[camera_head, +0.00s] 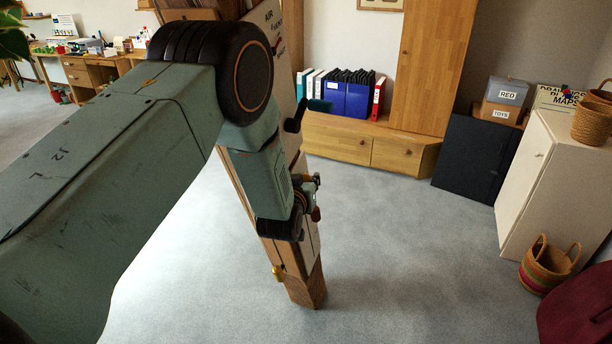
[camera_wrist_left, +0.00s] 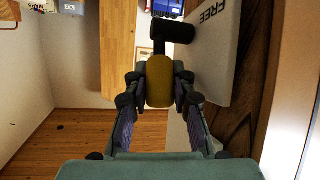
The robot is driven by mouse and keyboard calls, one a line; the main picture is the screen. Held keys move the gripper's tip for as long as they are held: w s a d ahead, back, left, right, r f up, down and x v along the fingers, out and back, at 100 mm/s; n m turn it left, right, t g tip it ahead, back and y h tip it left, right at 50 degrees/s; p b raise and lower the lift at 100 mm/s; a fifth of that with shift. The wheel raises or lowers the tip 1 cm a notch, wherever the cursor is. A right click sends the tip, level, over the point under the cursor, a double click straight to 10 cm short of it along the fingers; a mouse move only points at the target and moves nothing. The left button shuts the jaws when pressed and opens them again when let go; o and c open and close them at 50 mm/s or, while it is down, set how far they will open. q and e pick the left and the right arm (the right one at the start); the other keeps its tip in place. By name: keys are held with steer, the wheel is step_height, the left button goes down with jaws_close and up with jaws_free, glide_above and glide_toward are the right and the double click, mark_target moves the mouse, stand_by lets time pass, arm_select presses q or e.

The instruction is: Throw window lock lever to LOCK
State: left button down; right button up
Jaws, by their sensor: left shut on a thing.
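My left gripper (camera_head: 307,198) is low at the side of the tall timber-framed window piece (camera_head: 308,287), mostly hidden behind my own forearm in the head view. In the left wrist view its two fingers (camera_wrist_left: 159,97) close from both sides on a yellow rounded grip (camera_wrist_left: 159,82), which I take to be the lock lever's handle. A black bar with a thick black end (camera_wrist_left: 173,31) stands just beyond the grip. A white plate (camera_wrist_left: 216,50) marked FREE lies to its right. No LOCK marking shows. My right gripper is not in view.
A dark crank-like handle (camera_head: 295,117) sticks out higher on the timber piece. A low wooden cabinet (camera_head: 340,140) with binders stands behind. A white cabinet (camera_head: 550,180) and woven basket (camera_head: 547,265) are at the right. The grey carpet between is clear.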

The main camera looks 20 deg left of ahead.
arm_select(q)
steer(key=shift+w+r+g+p, duration=0.5)
steer(key=shift+g+p, duration=0.55)
steer(key=shift+g, duration=0.05)
steer(key=shift+w+g+p, duration=0.45)
steer(key=shift+g+p, duration=0.25)
steer(key=shift+g, duration=0.2)
steer(key=shift+f, duration=0.1)
steer(key=c, duration=1.4)
jaws_free()
steer(key=v, duration=1.2)
steer(key=shift+a, duration=0.1)
steer(key=shift+c, duration=0.2)
